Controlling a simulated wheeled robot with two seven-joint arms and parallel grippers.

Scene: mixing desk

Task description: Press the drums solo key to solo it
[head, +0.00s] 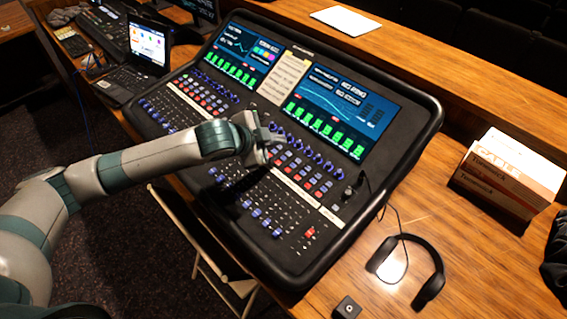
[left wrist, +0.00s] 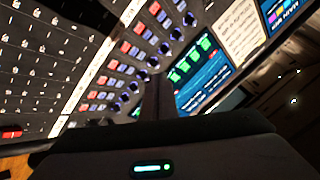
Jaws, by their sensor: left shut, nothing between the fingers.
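The mixing console (head: 349,199) is a large black desk with two lit screens along its far side. Rows of small red and blue keys (head: 304,172) run across its middle, under a row of blue knobs (head: 314,156); they also show in the left wrist view (left wrist: 125,46). Labels are too small to read, so I cannot tell which is the drums solo key. My left gripper (head: 276,150) is shut and empty over the middle of the console, hiding some keys. In the left wrist view its dark fingers (left wrist: 158,98) point toward the knobs and screen; contact cannot be told.
Headphones (head: 434,270) lie on the wooden desk at the right, their cable running to the console. A small laptop (head: 147,45) is at the left. A paper note (head: 284,78) sits between the screens.

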